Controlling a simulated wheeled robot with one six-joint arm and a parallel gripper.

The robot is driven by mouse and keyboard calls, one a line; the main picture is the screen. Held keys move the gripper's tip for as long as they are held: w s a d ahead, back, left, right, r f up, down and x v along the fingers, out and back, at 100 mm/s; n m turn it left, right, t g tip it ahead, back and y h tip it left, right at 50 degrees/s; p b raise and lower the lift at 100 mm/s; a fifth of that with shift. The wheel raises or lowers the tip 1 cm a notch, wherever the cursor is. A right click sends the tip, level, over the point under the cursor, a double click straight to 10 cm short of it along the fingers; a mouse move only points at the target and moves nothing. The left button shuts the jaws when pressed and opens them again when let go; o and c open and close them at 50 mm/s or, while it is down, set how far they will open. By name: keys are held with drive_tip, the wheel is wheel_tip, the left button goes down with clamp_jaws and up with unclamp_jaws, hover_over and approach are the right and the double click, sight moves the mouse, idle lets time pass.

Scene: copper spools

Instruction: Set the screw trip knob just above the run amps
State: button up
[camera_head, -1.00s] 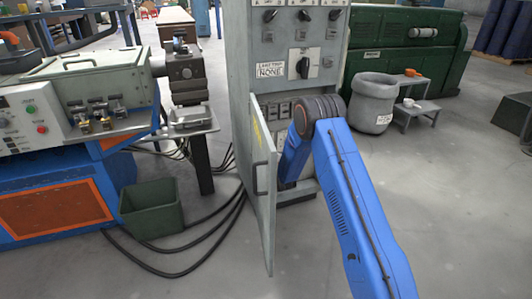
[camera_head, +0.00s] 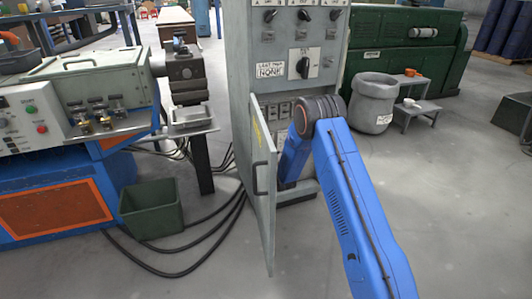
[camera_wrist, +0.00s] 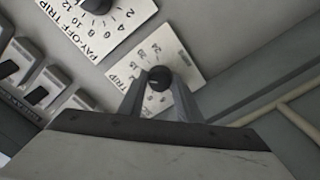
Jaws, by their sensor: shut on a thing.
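The small black trip knob (camera_wrist: 160,76) sits on a white dial plate (camera_wrist: 187,63) in the wrist view. The plate carries small numbers and the word "TRIP"; the rest of its label is hidden. My gripper (camera_wrist: 159,90) is shut on the knob, one finger on each side. The numbers are too small to read surely, and I cannot tell which one the knob points to. In the head view the gripper is hidden behind my blue arm and the open door (camera_head: 262,190) of the grey cabinet (camera_head: 240,50).
A larger dial marked "PAY-OFF TRIP" (camera_wrist: 105,28) is at the wrist view's upper left. Several switches (camera_wrist: 45,88) lie below it. A pale pipe (camera_wrist: 300,125) runs at the right. In the head view, a green bin (camera_head: 152,208) and black cables lie left of the door.

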drive_tip(key=shift+m, duration=1.3)
drive_tip(key=o, duration=1.1)
drive_tip(key=shift+c, duration=0.2)
drive_tip(key=shift+s, duration=0.15)
drive_tip(key=v, duration=1.7)
drive_tip(key=shift+s, duration=0.1)
drive_tip(key=shift+d, duration=0.1)
